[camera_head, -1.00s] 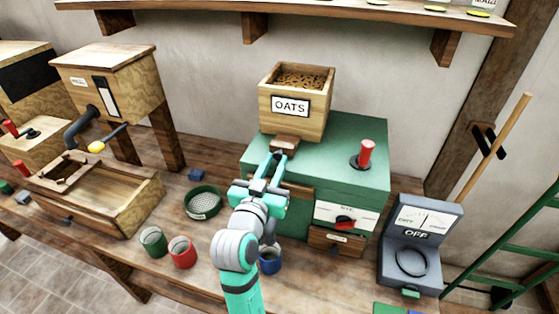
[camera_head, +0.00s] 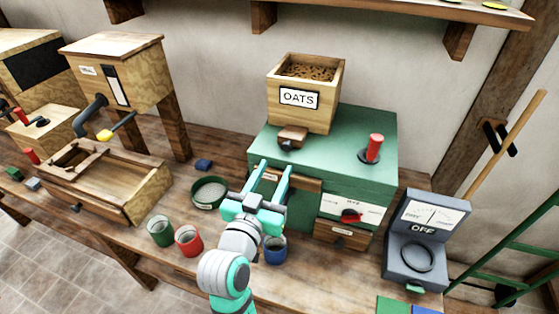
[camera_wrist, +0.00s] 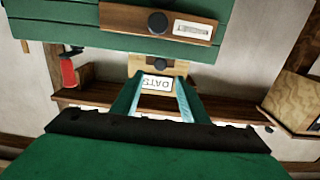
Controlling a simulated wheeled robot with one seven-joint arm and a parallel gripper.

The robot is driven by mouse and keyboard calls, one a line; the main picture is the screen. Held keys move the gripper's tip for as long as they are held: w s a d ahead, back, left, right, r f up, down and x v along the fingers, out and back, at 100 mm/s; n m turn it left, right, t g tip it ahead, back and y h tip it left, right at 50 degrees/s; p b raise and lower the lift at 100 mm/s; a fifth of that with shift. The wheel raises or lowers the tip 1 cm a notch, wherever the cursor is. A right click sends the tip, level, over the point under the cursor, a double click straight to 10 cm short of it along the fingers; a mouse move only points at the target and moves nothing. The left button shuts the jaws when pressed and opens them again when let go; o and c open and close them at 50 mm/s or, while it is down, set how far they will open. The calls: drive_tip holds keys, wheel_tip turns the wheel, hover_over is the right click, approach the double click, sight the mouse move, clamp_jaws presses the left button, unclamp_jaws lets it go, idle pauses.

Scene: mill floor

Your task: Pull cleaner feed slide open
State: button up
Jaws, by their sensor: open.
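The feed slide (camera_head: 292,137) is a small wooden block with a dark knob, at the foot of the wooden OATS hopper (camera_head: 333,92) on the green cleaner (camera_head: 345,145). The block shows in front of the hopper; how far it is drawn out I cannot tell. My gripper (camera_head: 277,169) is open and empty, below and in front of the slide, apart from its knob. In the upside-down wrist view the slide's knob (camera_wrist: 160,64) lies just beyond and between my fingertips (camera_wrist: 158,82). A wooden front panel (camera_wrist: 120,20) with its own knob and label is close by.
A red-handled lever (camera_head: 373,148) stands on the cleaner's top. A red dial (camera_head: 351,216) and a drawer (camera_head: 342,236) are on its front. Green (camera_head: 160,232), red (camera_head: 188,241) and blue (camera_head: 276,250) cups and a round sieve (camera_head: 208,192) stand nearby.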

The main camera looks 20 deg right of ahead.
drive_tip(key=shift+v, duration=1.85)
drive_tip(key=s+d+f+n+g, duration=0.15)
drive_tip(key=s+d+f, duration=0.25)
drive_tip(key=f, duration=0.4)
drive_tip(key=s+d+f+n+g, duration=0.1)
drive_tip(key=s+d+f+n, duration=0.25)
drive_tip(key=f, duration=0.35)
drive_tip(key=s+a+f+n+t+y, duration=0.25)
drive_tip(key=s+a+f+y, duration=0.45)
drive_tip(key=s+a+f, duration=0.4)
drive_tip(key=s+a+y, duration=0.1)
drive_tip(key=s+a, duration=0.2)
drive_tip(key=s, duration=0.4)
drive_tip(key=s+a+y, duration=0.2)
drive_tip(key=s+a, duration=0.1)
drive_tip(key=s, duration=0.4)
drive_tip(key=shift+s+a+r+m, duration=0.15)
drive_tip(key=shift+s+r+m, duration=0.1)
drive_tip(key=shift+s+m, duration=0.1)
